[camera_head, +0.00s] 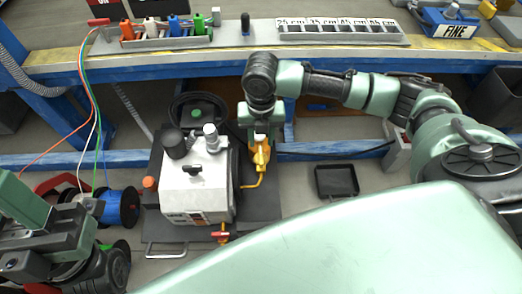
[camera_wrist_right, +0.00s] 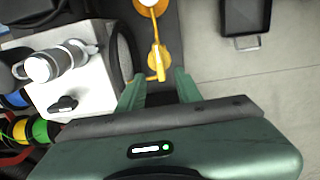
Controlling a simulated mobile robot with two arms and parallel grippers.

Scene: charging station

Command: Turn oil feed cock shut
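A white box-shaped machine (camera_head: 198,188) stands on a dark base, with a black knob (camera_head: 193,169) on its face. A yellow fitting with a thin bent lever (camera_head: 252,184) stands to its right. A red-handled orange cock (camera_head: 222,235) sits at the machine's lower front. Which of these is the oil feed cock I cannot tell. My right gripper (camera_head: 260,128) is above the yellow fitting. In the right wrist view its fingers (camera_wrist_right: 159,88) are apart, with the yellow lever (camera_wrist_right: 156,62) just beyond and between the tips; contact is unclear. My left gripper (camera_head: 60,235) is at lower left, its fingers unclear.
A workbench with a blue frame (camera_head: 330,63) runs along the back, carrying coloured connectors (camera_head: 170,27). A black tray (camera_head: 336,181) lies on the floor at right. Cable spools (camera_head: 118,207) and hanging wires are at left. Floor around the tray is clear.

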